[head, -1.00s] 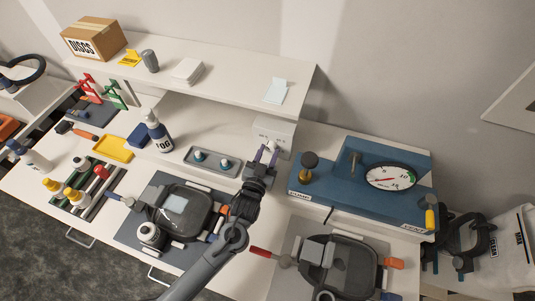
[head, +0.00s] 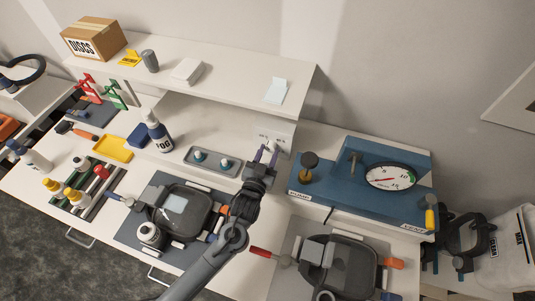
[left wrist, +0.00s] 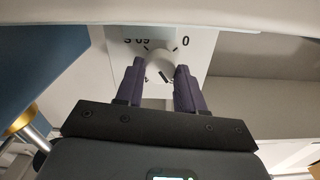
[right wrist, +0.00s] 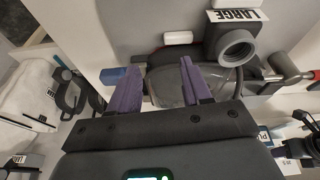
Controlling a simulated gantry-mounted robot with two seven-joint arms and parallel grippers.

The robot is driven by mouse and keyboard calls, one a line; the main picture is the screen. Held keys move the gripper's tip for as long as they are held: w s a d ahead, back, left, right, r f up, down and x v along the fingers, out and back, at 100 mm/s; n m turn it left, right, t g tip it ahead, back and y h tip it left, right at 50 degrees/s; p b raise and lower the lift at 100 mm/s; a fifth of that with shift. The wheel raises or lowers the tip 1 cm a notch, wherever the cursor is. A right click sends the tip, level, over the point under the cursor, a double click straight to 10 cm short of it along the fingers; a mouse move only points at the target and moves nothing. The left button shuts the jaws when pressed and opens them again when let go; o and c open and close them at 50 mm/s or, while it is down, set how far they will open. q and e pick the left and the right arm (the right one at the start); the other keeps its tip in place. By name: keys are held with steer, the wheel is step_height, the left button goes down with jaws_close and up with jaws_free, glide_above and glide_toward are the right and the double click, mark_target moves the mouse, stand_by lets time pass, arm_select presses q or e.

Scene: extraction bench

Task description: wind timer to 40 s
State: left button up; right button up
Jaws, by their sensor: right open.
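The timer is a white box standing under the shelf, with a dial face (left wrist: 193,62) marked 0 and 60 S, upside down in the left wrist view. Its round pale knob (left wrist: 160,60) sits between the two purple fingers of my left gripper (left wrist: 160,80). The fingers lie close on either side of the knob; whether they press on it is unclear. In the head view my left gripper (head: 265,155) is at the front of the timer box and partly hides it. My right gripper (right wrist: 162,85) is open and empty in the right wrist view, above dark equipment.
Right of the timer stands a blue unit (head: 335,185) with a pressure gauge (head: 391,177) and a brass-stemmed black knob (head: 309,165). A grey tray (head: 212,162) lies to the left. The shelf (head: 210,75) overhangs closely above the timer.

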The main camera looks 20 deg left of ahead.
arm_select(q)
steer(key=o, duration=1)
steer(key=shift+s, duration=0.1)
steer(key=s, duration=1)
steer(key=shift+s+d+b, duration=0.25)
steer(key=shift+s+b, duration=0.1)
